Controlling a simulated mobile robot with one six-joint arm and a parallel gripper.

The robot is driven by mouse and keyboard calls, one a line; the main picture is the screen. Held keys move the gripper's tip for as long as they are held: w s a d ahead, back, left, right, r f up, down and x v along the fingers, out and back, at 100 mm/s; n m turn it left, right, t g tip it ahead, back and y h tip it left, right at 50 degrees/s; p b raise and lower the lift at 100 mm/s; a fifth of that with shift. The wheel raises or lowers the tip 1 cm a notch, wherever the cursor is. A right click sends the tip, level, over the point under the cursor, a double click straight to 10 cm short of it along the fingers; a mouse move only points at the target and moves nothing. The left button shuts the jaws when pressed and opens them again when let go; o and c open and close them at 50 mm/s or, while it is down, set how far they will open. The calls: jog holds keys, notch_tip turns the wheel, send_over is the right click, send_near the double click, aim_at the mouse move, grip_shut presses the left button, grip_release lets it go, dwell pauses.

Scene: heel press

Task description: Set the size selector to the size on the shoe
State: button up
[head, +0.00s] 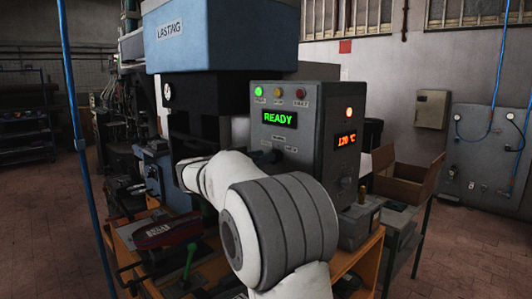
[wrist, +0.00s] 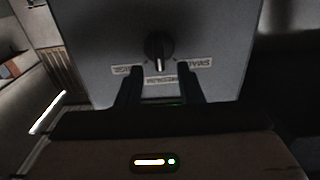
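The size selector (wrist: 158,45) is a dark knob on a grey panel in the wrist view. Its white mark points down in the picture, towards the middle of three labels. The labels appear upside down; the middle one seems to read MEDIUM, the left one LARGE and the right one SMALL. My gripper (wrist: 158,75) is open and empty, its two dark fingers apart just below the knob in the picture. I see no contact with the knob. A dark red shoe (head: 165,234) bears a white tag too small to read.
The grey control box (head: 275,95) shows a green READY and a lit green lamp. Its side has an orange display (head: 347,139) reading about 120 °C. The blue press head (head: 225,40) stands above. A green-handled lever (head: 190,255) is near the shoe. An open cardboard box (head: 405,180) stands right.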

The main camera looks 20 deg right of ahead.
jog(key=x, duration=0.2)
jog(key=shift+w+d+p, duration=0.1)
jog(key=shift+d+p, duration=0.2)
jog(key=shift+d, duration=0.05)
jog(key=shift+c, duration=0.5)
grip_shut()
